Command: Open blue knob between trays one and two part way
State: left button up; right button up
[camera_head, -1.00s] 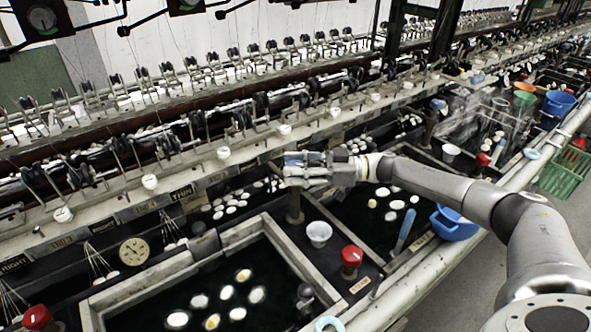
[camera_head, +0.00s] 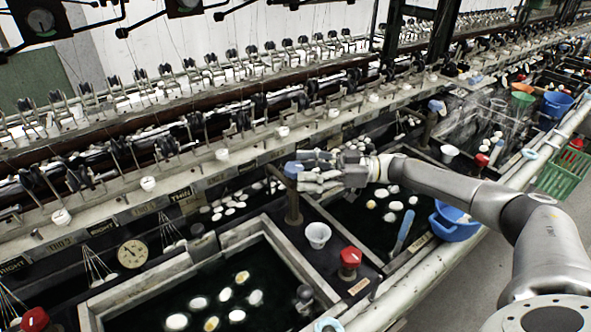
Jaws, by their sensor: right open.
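The blue knob (camera_head: 292,169) tops a dark upright post (camera_head: 293,207) between two dark water trays, the front tray (camera_head: 268,220) and the tray to its right (camera_head: 345,212). My right gripper (camera_head: 304,170) reaches in from the right at knob height, its fingers pointing left. It is open and its fingers are spread. The knob shows at the fingertips, partly between them. I cannot tell whether a finger touches it. My left gripper is not in view.
A white cup (camera_head: 318,235) and a red knob (camera_head: 350,259) stand on the divider below my gripper. Pale cocoons float in both trays. A round dial (camera_head: 132,253) is at the lower left. A blue bowl (camera_head: 455,222) sits by the pale front pipe.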

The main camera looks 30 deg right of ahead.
jog(key=v, duration=0.9)
dwell(1.9)
